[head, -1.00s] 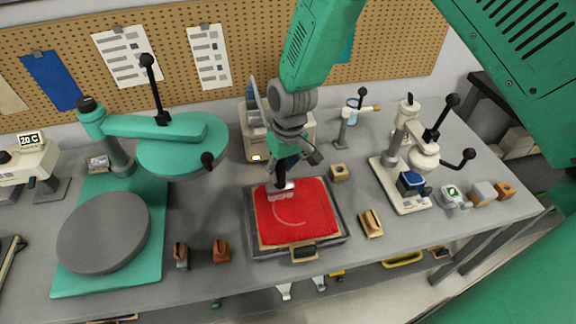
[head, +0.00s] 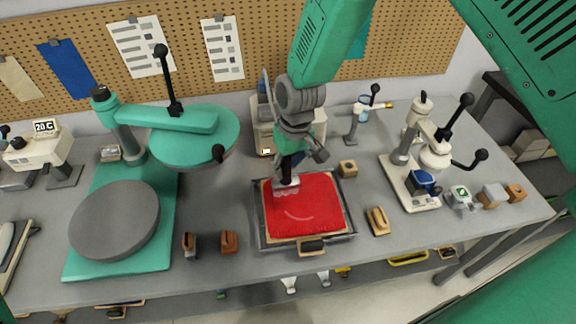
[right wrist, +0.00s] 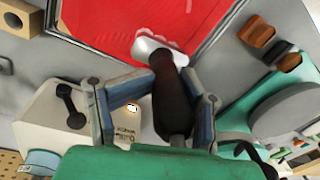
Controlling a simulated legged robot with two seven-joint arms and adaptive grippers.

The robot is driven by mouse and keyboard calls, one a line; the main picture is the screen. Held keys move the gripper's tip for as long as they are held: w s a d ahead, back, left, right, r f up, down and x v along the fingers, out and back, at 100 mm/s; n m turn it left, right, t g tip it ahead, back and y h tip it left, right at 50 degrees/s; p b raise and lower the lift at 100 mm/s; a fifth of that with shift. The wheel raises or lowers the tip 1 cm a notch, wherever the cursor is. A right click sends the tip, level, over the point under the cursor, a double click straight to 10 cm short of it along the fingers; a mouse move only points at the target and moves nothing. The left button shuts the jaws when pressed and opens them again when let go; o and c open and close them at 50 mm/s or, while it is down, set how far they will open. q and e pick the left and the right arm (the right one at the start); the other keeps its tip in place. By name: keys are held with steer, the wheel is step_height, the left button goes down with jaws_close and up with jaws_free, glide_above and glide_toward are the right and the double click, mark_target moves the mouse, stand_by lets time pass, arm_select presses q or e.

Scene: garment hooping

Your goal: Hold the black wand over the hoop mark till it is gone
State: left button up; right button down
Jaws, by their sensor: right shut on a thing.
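The black wand (right wrist: 170,95) has a dark handle and a pale, flat head (right wrist: 155,48). My right gripper (right wrist: 172,85) is shut on the handle, with one finger on each side. In the head view, my right gripper (head: 289,165) is above the back left part of the red garment (head: 318,198), and the pale wand head is over the cloth there. I cannot tell whether the head touches it. A faint, pale curved hoop mark (head: 299,217) shows on the red cloth in front of the head. Paler traces lie close around the head. My left gripper is out of view.
The garment lies on a dark-framed board (head: 312,246). A teal press with a round grey plate (head: 115,220) stands left, and a white lever press (head: 410,180) right. Small wooden blocks (head: 378,221) lie around the board. A pale machine (head: 262,130) stands behind my gripper.

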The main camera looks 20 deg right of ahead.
steer(key=shift+a, duration=0.1)
steer(key=shift+s+a+p, duration=0.45)
steer(key=shift+s+a, duration=0.15)
steer(key=shift+s, duration=0.2)
steer(key=shift+s+a+p, duration=0.4)
steer(key=shift+s+a, duration=0.15)
steer(key=shift+s, duration=0.25)
steer(key=shift+s+d+p, duration=0.15)
steer(key=shift+s+p, duration=0.3)
steer(key=shift+s, duration=0.55)
steer(key=shift+s+d+p, duration=0.15)
steer(key=shift+s+p, duration=0.25)
steer(key=shift+s, duration=0.55)
steer(key=shift+s+d+p, duration=0.3)
steer(key=shift+s+d, duration=0.3)
steer(key=shift+d, duration=0.2)
steer(key=shift+s+d+p, duration=0.25)
steer(key=shift+s+d, duration=0.35)
steer(key=shift+d, duration=0.15)
steer(key=shift+d, duration=0.15)
